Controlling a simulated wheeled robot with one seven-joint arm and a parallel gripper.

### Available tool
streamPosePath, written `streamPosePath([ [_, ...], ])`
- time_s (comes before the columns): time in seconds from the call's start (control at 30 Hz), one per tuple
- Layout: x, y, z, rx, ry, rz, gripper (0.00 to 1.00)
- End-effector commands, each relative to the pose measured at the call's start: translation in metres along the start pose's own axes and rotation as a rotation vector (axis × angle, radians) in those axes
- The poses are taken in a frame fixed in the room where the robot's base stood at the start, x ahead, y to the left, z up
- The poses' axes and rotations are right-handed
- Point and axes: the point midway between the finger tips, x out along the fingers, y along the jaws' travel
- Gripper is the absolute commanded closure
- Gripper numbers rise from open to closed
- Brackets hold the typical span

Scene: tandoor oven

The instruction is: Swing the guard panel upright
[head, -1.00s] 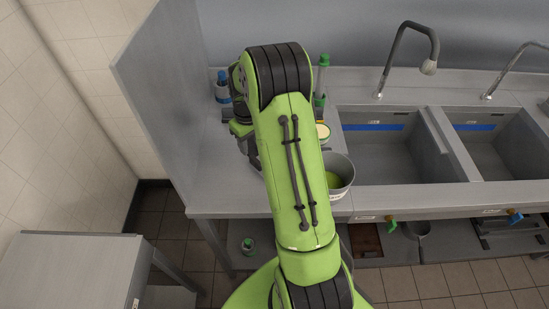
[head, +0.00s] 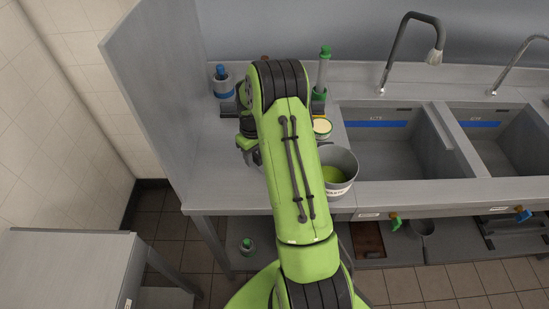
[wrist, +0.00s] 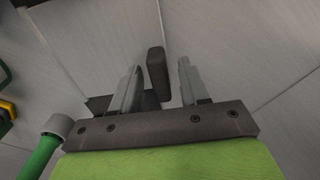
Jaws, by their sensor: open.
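A large flat grey panel (head: 150,85) stands at the left end of the steel counter; I cannot tell whether it is the guard panel. My gripper (wrist: 158,80) is open in the wrist view. A dark, rounded bar (wrist: 157,72) shows between its two grey fingers, with a gap on each side. The bar looks like a handle, but what it is fixed to is unclear. Pale grey surfaces with seam lines fill the background there. In the head view my arm hides most of the gripper and the counter beneath it.
A grey bucket (head: 345,166) with green contents stands right of my arm. Behind it are a small tub (head: 321,127) and a green-topped bottle (head: 323,70). A blue-topped bottle (head: 221,82) stands left. Sinks (head: 390,150) lie right; a steel table (head: 65,270) is front left.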

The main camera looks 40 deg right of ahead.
Motion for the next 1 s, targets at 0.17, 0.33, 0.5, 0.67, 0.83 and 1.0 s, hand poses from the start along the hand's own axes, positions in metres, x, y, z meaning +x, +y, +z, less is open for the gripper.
streamPosePath([
  [0.17, -0.001, 0.000, 0.000, 0.000, 0.000, 0.000, 0.75],
  [0.33, -0.002, 0.000, 0.000, 0.000, 0.000, 0.000, 1.00],
  [0.5, -0.003, 0.001, 0.000, 0.001, 0.000, -0.007, 1.00],
  [0.67, -0.013, 0.004, 0.000, 0.003, 0.001, -0.068, 1.00],
  [0.83, -0.021, 0.007, 0.000, 0.003, 0.001, -0.138, 1.00],
  [1.0, -0.027, 0.010, 0.000, 0.002, 0.001, -0.193, 1.00],
])
